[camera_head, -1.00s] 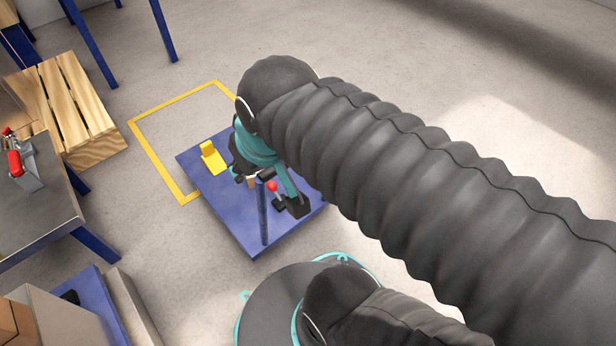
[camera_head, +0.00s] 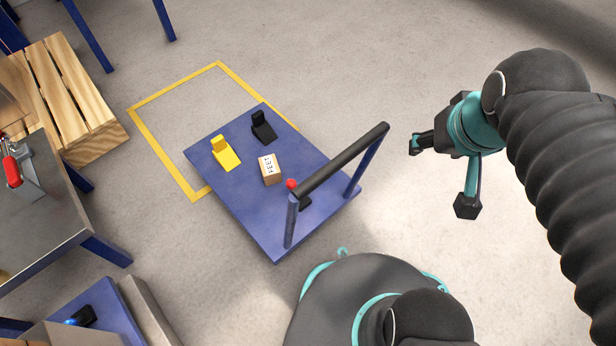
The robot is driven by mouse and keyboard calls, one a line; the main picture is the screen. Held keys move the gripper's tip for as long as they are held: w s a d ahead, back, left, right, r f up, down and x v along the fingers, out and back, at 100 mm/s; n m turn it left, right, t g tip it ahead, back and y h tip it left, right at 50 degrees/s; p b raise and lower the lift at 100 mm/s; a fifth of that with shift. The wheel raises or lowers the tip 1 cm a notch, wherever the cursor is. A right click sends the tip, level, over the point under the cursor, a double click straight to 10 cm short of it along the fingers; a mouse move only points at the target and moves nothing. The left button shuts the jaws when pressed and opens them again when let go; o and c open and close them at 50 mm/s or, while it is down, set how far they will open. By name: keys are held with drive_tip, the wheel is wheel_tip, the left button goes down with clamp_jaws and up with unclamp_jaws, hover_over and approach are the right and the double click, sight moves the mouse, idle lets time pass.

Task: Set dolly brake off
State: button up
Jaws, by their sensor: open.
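The dolly (camera_head: 232,187) is a blue flat platform with an upright push handle (camera_head: 345,160), black on its bar with blue posts, at its right end. The brake lever's red knob (camera_head: 291,184) shows beside the handle's left post. Its black base (camera_head: 305,203) is partly hidden behind the bar, so its exact tilt is hard to tell. My gripper (camera_head: 440,177) is open and empty in the air to the right of the handle, apart from the dolly, its two black fingers spread wide.
A wooden pallet (camera_head: 75,95) and a grey table (camera_head: 40,205) stand left. Open floor lies right.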

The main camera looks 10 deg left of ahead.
drive_tip(key=w+a+n+g+p, duration=0.2)
drive_tip(key=w+a+n, duration=0.3)
drive_tip(key=w, duration=0.4)
drive_tip(key=n+g+h+p, duration=0.2)
drive_tip(key=n+g+p, duration=0.2)
drive_tip(key=n, duration=0.1)
hover_over(289, 181)
drive_tip(key=w+d, duration=0.3)
drive_tip(key=w, duration=0.1)
wheel_tip(289, 181, down, 16)
drive_tip(key=s+a+f+n+h+p, duration=0.1)
drive_tip(key=a+f+n, duration=0.1)
drive_tip(key=a+f, duration=0.35)
drive_tip(key=s+a+f+n+h+p, duration=0.1)
drive_tip(key=s+a+f+n, duration=0.1)
drive_tip(key=f, duration=0.6)
drive_tip(key=shift+g, duration=0.3)
drive_tip(key=x, duration=1.3)
drive_tip(key=shift+w+d+b, duration=0.2)
drive_tip(key=shift+d+b, duration=0.15)
clamp_jaws()
